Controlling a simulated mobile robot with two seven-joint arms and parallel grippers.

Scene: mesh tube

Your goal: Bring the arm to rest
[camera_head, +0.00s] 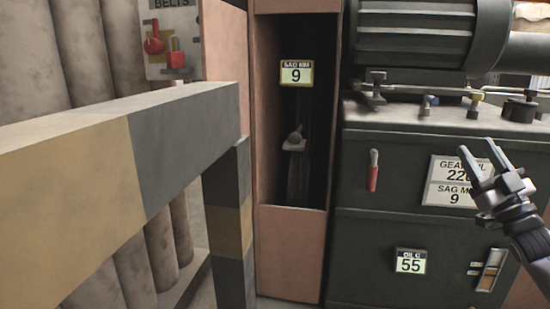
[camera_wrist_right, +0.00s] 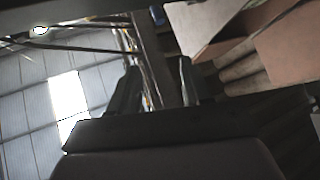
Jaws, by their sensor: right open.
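My right gripper (camera_head: 482,163) is at the right of the head view, in front of the dark machine cabinet. Its two fingers stand apart, pointing up and to the left, with nothing between them. In the right wrist view the two fingers of this gripper (camera_wrist_right: 158,88) are apart and empty, with the ceiling and a beam behind them. My right arm comes in from the lower right edge of the head view. My left gripper and left arm are not in view.
A yellow and grey barrier (camera_head: 90,165) crosses the left side. A narrow pink locker (camera_head: 268,235) stands open in the middle. The dark cabinet (camera_head: 400,180) carries a large motor (camera_head: 415,40) and a red handle (camera_head: 373,170). A board with padlocks (camera_head: 168,40) hangs at upper left.

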